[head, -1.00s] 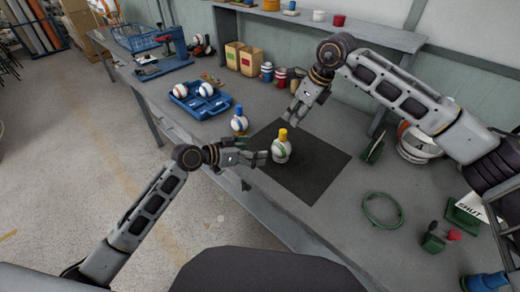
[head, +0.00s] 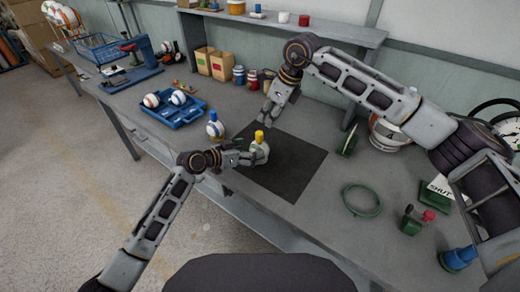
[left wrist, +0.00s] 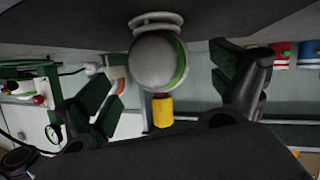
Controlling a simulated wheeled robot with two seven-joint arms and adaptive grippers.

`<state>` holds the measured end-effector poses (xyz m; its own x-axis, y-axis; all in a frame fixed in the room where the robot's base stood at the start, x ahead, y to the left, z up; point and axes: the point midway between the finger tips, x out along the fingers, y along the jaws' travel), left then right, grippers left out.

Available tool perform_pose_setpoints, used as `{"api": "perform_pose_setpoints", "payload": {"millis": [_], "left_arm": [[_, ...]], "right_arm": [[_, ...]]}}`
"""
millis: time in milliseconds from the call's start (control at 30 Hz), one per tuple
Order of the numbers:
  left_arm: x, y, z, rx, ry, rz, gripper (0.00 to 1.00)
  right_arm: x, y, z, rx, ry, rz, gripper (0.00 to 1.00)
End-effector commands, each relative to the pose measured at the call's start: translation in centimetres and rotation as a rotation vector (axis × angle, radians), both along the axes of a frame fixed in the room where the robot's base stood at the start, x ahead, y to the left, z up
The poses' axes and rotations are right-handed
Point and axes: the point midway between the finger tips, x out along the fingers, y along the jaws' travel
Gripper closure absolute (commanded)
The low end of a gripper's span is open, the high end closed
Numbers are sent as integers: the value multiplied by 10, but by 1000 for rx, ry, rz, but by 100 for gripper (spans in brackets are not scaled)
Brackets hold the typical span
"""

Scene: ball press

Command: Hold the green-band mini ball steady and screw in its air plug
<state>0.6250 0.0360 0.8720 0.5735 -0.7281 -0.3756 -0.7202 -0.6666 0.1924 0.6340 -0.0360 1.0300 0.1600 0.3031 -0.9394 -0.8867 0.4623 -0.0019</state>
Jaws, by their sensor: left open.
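The green-band mini ball (head: 260,153) is white and sits on the dark mat (head: 300,165), with a yellow air plug (head: 260,136) upright on top. In the left wrist view, which looks upside down, the ball (left wrist: 157,62) shows its green band and the yellow plug (left wrist: 162,112), and it rests on a pale ring-shaped stand (left wrist: 155,20). My left gripper (head: 248,156) is open at the ball's left side. Its fingers (left wrist: 170,92) stand on both sides of the ball with visible gaps. My right gripper (head: 267,112) hangs above the mat's back edge, apart from the plug; its jaw state is unclear.
A ball with a blue plug (head: 215,128) stands just left of the mat. A blue tray (head: 172,108) with two balls is farther left. The mat's right part is clear.

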Motion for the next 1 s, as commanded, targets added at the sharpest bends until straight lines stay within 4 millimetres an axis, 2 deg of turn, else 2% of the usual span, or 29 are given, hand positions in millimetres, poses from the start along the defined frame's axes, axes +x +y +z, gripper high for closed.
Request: {"api": "perform_pose_setpoints", "payload": {"millis": [233,500,967,1000], "left_arm": [[16,-21,-10,-1,-1,-1,6],[28,-35,-18,0,0,0,6],[31,-39,-20,1,-1,1,6],[31,-39,-20,1,-1,0,10]], "right_arm": [[0,0,0,0,0,0,64],[0,0,0,0,0,0,64],[0,0,0,0,0,0,64],[0,0,0,0,0,0,64]]}}
